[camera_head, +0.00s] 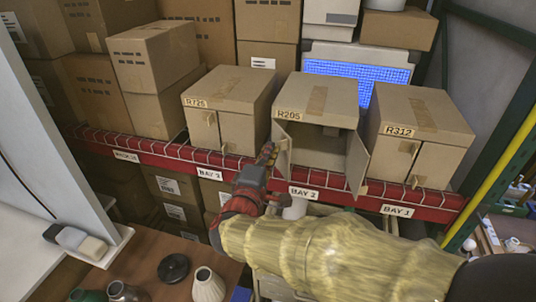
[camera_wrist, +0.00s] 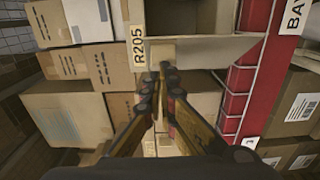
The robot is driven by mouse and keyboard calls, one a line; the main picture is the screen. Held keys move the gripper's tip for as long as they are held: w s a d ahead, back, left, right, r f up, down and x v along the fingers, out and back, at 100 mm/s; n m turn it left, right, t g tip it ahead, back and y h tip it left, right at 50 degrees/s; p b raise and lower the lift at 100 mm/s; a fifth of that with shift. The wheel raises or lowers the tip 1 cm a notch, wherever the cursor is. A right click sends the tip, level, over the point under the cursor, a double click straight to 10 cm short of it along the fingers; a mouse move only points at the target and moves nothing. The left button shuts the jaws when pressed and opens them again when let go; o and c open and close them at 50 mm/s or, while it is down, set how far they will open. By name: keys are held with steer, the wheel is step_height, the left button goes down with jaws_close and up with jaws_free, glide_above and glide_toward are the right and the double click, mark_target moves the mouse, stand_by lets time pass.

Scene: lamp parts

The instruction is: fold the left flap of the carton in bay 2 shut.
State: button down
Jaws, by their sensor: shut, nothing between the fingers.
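The carton marked R205 (camera_head: 318,95) stands on the red shelf above the BAY 2 label, its front open. Its left flap (camera_head: 283,150) sticks outward at the left edge of the opening, and its right flap (camera_head: 357,162) also stands open. My gripper (camera_head: 269,150) is shut and empty, its tips just to the left of the left flap. In the wrist view the shut fingertips (camera_wrist: 163,68) are close to the flap (camera_wrist: 205,50), near the R205 label (camera_wrist: 138,48). I cannot tell whether they touch it.
Carton R725 (camera_head: 228,95) stands to the left and carton R312 (camera_head: 425,112) to the right, both with closed fronts. The red shelf edge (camera_head: 258,170) with white wire runs below. A wooden table (camera_head: 140,262) at lower left holds vases and a dark disc.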

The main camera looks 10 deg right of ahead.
mark_target(284, 146)
steer(key=shift+s+d+f+n+t+y+b, duration=0.1)
steer(key=shift+d+n+t+y+b, duration=0.4)
steer(key=shift+b, duration=1.3)
steer(key=d+b, duration=0.1)
steer(key=b, duration=0.1)
steer(key=d+y+b, duration=0.1)
steer(key=b, duration=0.1)
steer(key=d+n+y+b, duration=0.1)
steer(key=b, duration=0.2)
steer(key=shift+f, duration=0.25)
steer(key=w+d+b, duration=0.2)
steer(key=d+b, duration=0.4)
steer(key=b, duration=0.6)
steer(key=shift+w+d+r, duration=0.15)
steer(key=shift+w+r, duration=0.1)
steer(key=shift+w, duration=0.05)
